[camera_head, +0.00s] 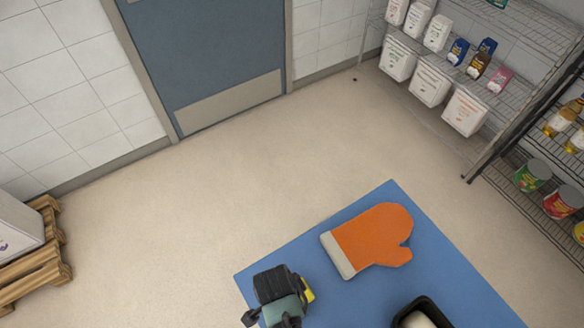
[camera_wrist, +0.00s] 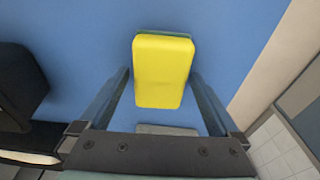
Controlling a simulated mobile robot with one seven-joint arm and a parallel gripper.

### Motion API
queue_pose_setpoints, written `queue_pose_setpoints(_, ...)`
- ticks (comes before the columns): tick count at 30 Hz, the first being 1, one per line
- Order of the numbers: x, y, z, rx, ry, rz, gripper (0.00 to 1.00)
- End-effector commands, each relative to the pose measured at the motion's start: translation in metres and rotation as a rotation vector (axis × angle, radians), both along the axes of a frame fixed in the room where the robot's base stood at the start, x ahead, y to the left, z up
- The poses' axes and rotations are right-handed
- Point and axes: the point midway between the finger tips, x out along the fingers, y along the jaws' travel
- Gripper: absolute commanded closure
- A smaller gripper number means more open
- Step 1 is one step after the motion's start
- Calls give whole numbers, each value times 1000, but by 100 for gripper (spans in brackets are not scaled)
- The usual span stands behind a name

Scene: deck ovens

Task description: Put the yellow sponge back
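The yellow sponge (camera_wrist: 164,70) has a green layer along its far edge. In the wrist view it sits between the two fingers of my gripper (camera_wrist: 160,74), whose tips lie against its left and right sides. My gripper (camera_head: 280,292) is over the blue surface in the head view, with a sliver of the yellow sponge (camera_head: 309,291) showing at its right. I cannot tell whether the sponge touches the surface below. A small grey object (camera_wrist: 167,130) shows between the sponge and the gripper body in the wrist view, partly hidden.
An orange oven mitt (camera_head: 374,240) lies on the blue surface (camera_head: 440,262). A black container (camera_head: 446,318) with something white inside is at the bottom right. Wire shelves (camera_head: 530,30) with goods stand beyond at the right. A wooden pallet (camera_head: 45,262) is on the floor at the left.

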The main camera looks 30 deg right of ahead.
Motion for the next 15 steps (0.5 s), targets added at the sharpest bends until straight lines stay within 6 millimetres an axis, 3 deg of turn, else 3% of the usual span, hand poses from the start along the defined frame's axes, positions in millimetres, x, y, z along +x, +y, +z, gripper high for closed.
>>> queue_pose_setpoints(8, 0, 0, 2, 0, 0, 0, 0)
queue_pose_setpoints(15, 1, 4, 30, -1, -4, 0, 0)
